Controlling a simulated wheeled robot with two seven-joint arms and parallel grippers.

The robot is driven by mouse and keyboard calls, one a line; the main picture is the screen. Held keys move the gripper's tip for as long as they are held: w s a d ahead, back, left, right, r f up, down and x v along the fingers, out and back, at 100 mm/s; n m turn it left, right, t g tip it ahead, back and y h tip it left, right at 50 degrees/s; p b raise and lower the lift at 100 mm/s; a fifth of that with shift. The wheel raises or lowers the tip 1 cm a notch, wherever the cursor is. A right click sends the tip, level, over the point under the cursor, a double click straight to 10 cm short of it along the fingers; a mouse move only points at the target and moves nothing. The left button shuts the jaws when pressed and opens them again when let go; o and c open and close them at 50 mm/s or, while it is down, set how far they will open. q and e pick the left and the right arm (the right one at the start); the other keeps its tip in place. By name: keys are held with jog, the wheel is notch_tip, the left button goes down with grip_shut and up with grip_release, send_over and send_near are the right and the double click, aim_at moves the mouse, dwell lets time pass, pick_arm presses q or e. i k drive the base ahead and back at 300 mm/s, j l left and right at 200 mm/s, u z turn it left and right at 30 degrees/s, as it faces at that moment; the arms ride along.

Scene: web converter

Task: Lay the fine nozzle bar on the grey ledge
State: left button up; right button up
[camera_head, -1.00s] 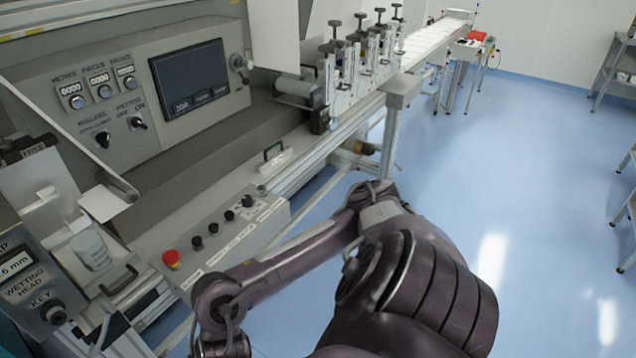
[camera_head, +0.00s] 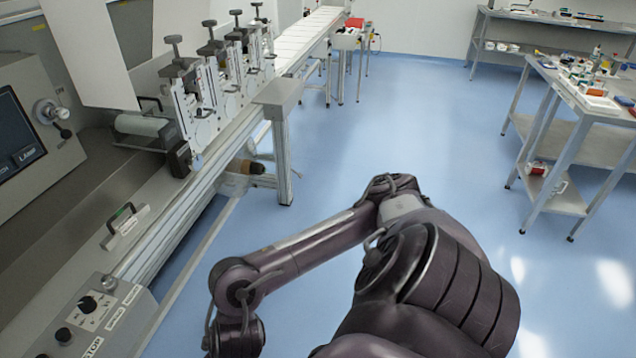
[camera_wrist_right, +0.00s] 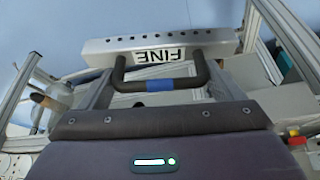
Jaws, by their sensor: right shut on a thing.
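The fine nozzle bar (camera_wrist_right: 200,47) is a pale metal bar with a row of dark holes and the label FINE, upside down in the right wrist view. Its black handle (camera_wrist_right: 190,82) has a blue band and faces my right gripper (camera_wrist_right: 158,86). My right gripper is shut on this handle; the fingertips are hard to make out. In the head view my right arm shows, but its gripper and the bar are out of sight. A long grey ledge (camera_head: 55,250) runs along the machine front at left; I cannot tell whether it is the task's ledge. My left gripper is not in view.
A small block with a black, green-marked handle (camera_head: 125,225) sits on the machine front. A control box (camera_head: 95,310) with knobs is at lower left. Roller stations (camera_head: 215,90) stand behind. A grey table (camera_head: 575,110) with small items is at right. Blue floor between is clear.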

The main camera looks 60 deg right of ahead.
aim_at(278, 91)
jog(key=i+l, duration=0.1)
jog(key=l, duration=0.3)
jog(key=l+z, duration=0.1)
jog(key=l, duration=0.3)
jog(key=i+l, duration=0.15)
jog(key=l, duration=0.25)
jog(key=i+l, duration=0.1)
jog(key=l, duration=0.3)
jog(key=i+l+z, duration=0.1)
jog(key=l, duration=0.25)
jog(key=i+l, duration=0.15)
jog(key=l, duration=0.25)
jog(key=i+l+z, duration=0.1)
jog(key=l, duration=0.3)
